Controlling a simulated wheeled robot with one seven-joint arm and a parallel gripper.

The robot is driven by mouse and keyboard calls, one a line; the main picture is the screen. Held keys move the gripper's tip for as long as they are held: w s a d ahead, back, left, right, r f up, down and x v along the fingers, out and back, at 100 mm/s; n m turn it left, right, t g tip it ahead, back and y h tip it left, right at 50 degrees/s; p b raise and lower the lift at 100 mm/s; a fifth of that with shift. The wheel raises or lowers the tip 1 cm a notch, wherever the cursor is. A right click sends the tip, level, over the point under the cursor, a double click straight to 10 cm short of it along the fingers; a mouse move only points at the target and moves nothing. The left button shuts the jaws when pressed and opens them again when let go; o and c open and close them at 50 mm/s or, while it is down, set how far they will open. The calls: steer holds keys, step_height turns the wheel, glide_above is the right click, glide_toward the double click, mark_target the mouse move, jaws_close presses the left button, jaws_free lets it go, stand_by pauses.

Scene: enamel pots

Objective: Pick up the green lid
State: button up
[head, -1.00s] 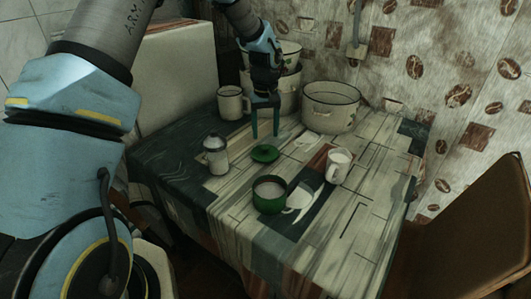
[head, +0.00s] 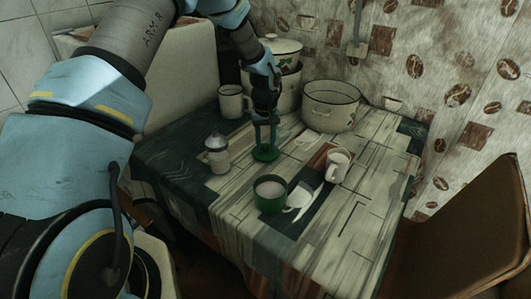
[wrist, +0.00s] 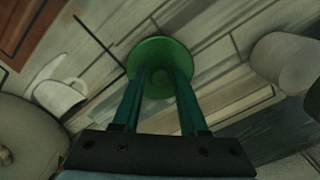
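The green lid (head: 265,153) lies flat on the table behind the green pot. In the wrist view the lid (wrist: 158,62) is a round disc with a small knob in its middle. My gripper (head: 265,146) points down over the lid with its fingertips low at it. In the wrist view my gripper (wrist: 163,75) has its two green fingers apart, one on each side of the knob. Whether the fingers touch the knob or the lid's top cannot be told. The knob is partly in shadow, and the fingers hide part of the lid.
A green pot (head: 270,203) stands in front of the lid. A white mug (head: 337,167) is to the right, a lidded jar (head: 217,156) to the left. A large enamel pot (head: 331,115), another mug (head: 230,102) and a lidded pot (head: 287,48) stand behind. The front right of the table is clear.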

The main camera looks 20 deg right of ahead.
jaws_close()
steer(key=shift+r, duration=0.1)
stand_by(0.3)
